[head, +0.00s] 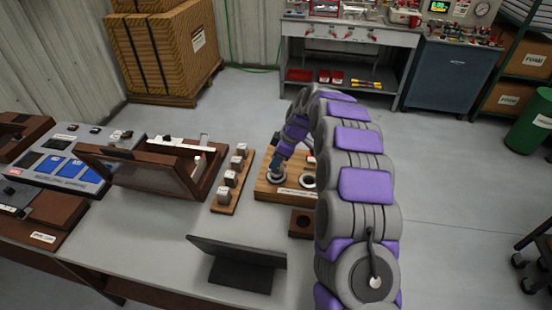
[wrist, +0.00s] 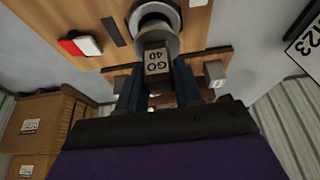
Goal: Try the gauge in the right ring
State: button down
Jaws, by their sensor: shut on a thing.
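The wooden board (head: 275,192) on the bench carries two visible rings. The left ring (head: 275,177) is under my gripper (head: 278,166), and the other ring (head: 308,181) is to its right, partly beside my arm. In the wrist view, my gripper (wrist: 157,82) is shut on the gauge (wrist: 157,60), a block marked "GO 40". The gauge's far end lines up with a grey ring (wrist: 168,42) around a dark opening. I cannot tell how far it enters the ring. The gauge is mostly hidden by the fingers in the head view.
Left of the board, a wooden strip (head: 226,206) holds several tagged blocks. A small brown block (head: 302,222) with a dark hole lies in front. A black stand (head: 240,262) and a glass-lidded case (head: 150,172) are on the bench. A red-and-white block (wrist: 80,44) is on the board.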

jog(key=shift+f, duration=1.7)
dwell(1.6)
jog(key=shift+r, duration=0.15)
jog(key=shift+r+p, duration=0.5)
jog(key=shift+r, duration=3.95)
jog(key=shift+d, duration=0.1)
